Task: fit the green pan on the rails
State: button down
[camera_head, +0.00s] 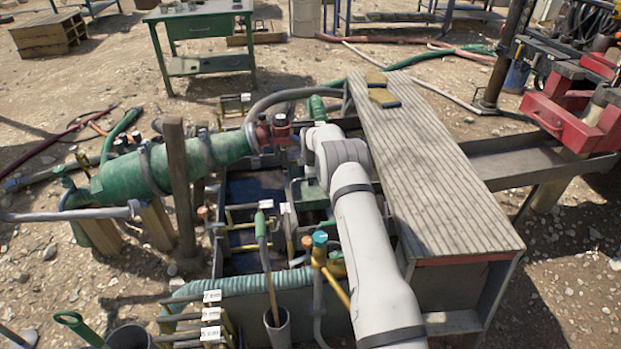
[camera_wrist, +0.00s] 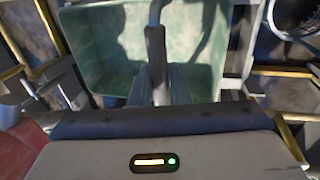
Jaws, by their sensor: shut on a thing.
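The green pan (camera_wrist: 100,65) fills the upper middle of the wrist view, and part of its inside shows. A dark upright handle stands in front of the pan. My gripper (camera_wrist: 160,84) is shut on this handle. In the head view a green part of the pan (camera_head: 312,196) shows beside my arm, low in the tank; my arm hides my gripper there. Yellow rails (camera_head: 243,228) cross the open tank left of the pan. Yellow bars also show at both sides of the pan in the wrist view (camera_wrist: 285,71). I cannot tell whether the pan touches the rails.
A plank walkway (camera_head: 430,160) lies right of my arm. A large green pipe (camera_head: 170,165) and a wooden post (camera_head: 180,185) stand left of the tank. A green-handled tool (camera_head: 265,260) leans at the near side, by the corrugated hose (camera_head: 235,287).

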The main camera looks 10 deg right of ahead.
jog(key=shift+f, duration=0.2)
jog(key=c, duration=1.3)
grip_release()
jog(key=p+v, duration=0.1)
jog(key=v, duration=0.6)
jog(key=shift+r, duration=0.4)
jog(key=shift+s, duration=0.1)
